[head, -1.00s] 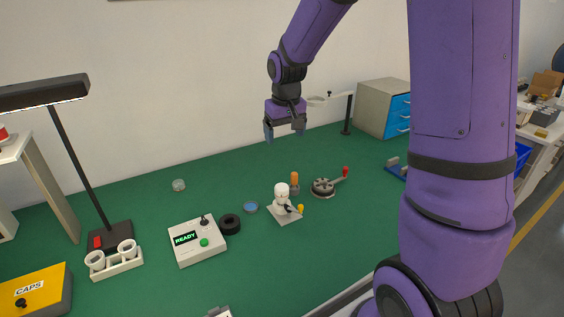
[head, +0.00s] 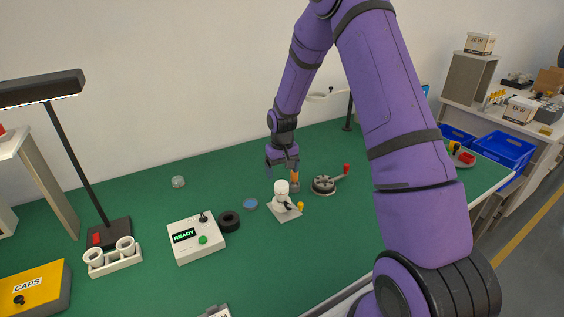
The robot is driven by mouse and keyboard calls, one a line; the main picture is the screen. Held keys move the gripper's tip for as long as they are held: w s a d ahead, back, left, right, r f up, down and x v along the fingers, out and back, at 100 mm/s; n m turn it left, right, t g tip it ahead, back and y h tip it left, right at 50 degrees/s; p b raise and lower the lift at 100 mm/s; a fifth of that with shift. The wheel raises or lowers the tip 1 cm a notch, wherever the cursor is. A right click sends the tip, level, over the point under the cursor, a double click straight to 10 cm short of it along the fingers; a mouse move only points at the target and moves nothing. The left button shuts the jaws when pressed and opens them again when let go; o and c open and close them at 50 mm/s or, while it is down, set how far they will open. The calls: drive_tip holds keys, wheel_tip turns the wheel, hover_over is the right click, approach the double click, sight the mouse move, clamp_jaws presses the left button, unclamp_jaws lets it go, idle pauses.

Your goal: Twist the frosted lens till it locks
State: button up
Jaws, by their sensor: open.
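A white rounded piece (head: 281,187), which looks like the frosted lens on its body, stands upright on a small grey plate with a dark clamp beside it. I cannot make out the seam between lens and body. My gripper (head: 282,172) points down with its fingers apart, just above and apparently behind the white piece. Whether a finger touches it cannot be told from this view. No object shows between the fingers.
An orange upright thing (head: 295,181) stands close by the right finger. A round dark fixture (head: 323,185) with a red-knobbed lever is to the right. A black ring (head: 229,221), a blue disc (head: 250,204) and a box reading READY (head: 196,237) are left.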

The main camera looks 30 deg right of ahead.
sight(282, 184)
wheel_tip(282, 184, down, 7)
idle(0.3)
drive_tip(key=c, duration=1)
drive_tip(key=shift+m, duration=1.6)
